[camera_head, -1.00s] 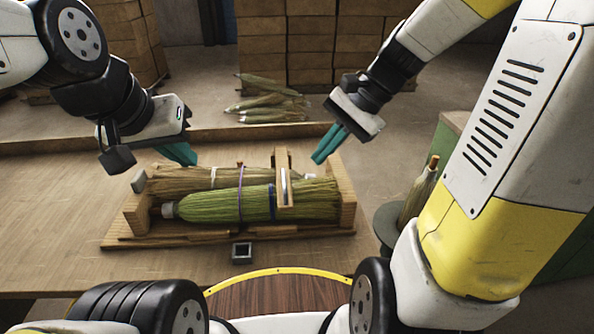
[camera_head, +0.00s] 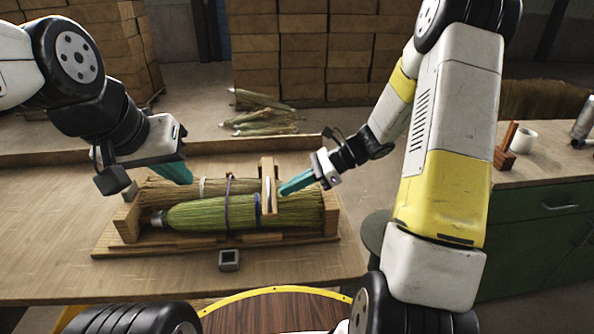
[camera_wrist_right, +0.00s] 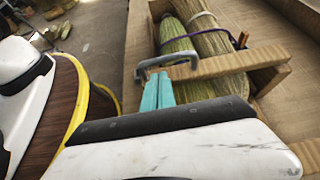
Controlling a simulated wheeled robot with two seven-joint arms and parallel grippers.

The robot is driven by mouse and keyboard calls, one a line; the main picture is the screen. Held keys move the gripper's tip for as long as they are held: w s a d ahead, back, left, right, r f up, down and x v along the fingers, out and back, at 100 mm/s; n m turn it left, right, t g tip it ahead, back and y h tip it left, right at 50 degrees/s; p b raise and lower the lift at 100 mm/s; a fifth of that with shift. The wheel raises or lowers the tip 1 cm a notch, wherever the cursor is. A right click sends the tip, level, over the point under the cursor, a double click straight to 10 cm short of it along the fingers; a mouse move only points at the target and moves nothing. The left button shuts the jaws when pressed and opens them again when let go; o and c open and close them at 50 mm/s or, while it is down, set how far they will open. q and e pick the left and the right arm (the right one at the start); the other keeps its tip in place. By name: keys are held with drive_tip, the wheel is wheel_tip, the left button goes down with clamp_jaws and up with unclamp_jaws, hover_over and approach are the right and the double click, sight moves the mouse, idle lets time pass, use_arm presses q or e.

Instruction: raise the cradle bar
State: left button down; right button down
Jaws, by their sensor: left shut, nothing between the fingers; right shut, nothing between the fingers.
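The wooden cradle (camera_head: 127,220) stands on the table with a green broom (camera_head: 205,214) and a tan broom (camera_head: 160,190) lying in it. The cradle bar (camera_head: 269,172) is a pale wooden bar lying across the brooms, with a grey handle. In the right wrist view the bar (camera_wrist_right: 235,64) and its handle (camera_wrist_right: 168,58) show just beyond my fingertips. My right gripper (camera_head: 285,189) is shut and empty beside the bar; whether it touches the handle is unclear. My left gripper (camera_head: 182,174) is shut and empty above the cradle's left part.
A small dark square block (camera_head: 229,260) sits in front of the cradle. A green cabinet (camera_head: 535,215) with a white cup (camera_head: 524,138) stands at right. The table's left side is clear.

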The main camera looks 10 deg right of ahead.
drive_tip(key=x, duration=0.3)
drive_tip(key=shift+a+f, duration=0.15)
drive_tip(key=shift+a, duration=0.05)
